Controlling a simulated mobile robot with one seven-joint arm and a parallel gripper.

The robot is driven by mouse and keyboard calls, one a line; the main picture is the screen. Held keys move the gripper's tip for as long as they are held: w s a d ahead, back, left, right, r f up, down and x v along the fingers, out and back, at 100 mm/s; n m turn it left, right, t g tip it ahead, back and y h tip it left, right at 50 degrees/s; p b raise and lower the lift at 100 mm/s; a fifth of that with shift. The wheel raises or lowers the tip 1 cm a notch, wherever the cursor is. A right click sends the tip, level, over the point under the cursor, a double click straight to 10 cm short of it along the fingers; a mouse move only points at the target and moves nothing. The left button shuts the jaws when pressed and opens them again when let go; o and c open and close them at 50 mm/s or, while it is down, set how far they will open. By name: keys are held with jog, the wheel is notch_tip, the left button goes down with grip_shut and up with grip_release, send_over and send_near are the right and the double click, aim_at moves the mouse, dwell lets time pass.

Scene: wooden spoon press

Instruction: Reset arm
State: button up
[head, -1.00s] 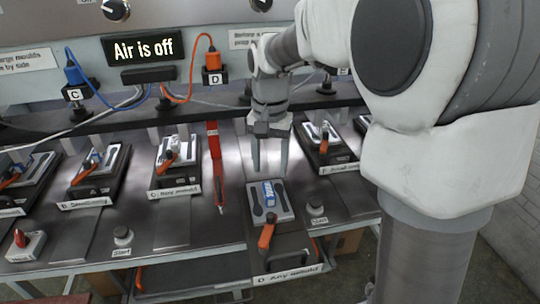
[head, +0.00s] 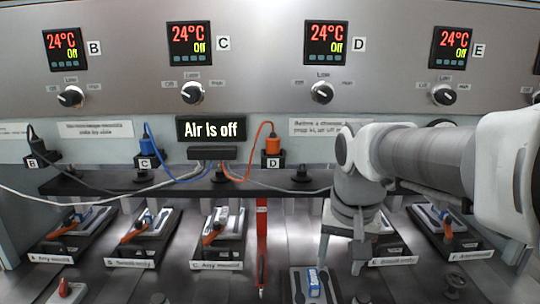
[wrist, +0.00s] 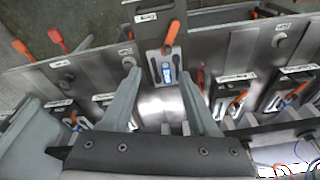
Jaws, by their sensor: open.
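My gripper (head: 340,266) hangs pointing down over the metal press table in the head view. It is open and nothing is between its two fingers. In the wrist view the spread fingers (wrist: 160,78) frame a grey mould with a blue-and-white piece (wrist: 167,73), set on a dark plate with an orange handle. The same mould (head: 312,287) shows at the bottom edge of the head view, just left of and below my gripper, partly cut off. My arm reaches in from the right.
Moulds with orange handles (head: 215,226) stand left and right along the table (head: 180,285). A red bar (head: 262,245) stands left of my gripper. Behind runs a dark rail (head: 110,184) with hoses and plugs. The panel's displays (head: 326,42) read 24°C Off; a sign (head: 211,129) reads "Air is off".

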jog(key=s+d+n+t, duration=0.1)
jog(key=s+n+t, duration=0.2)
jog(key=s, duration=0.8)
jog(key=shift+d+f, duration=0.2)
jog(key=shift+f, duration=0.2)
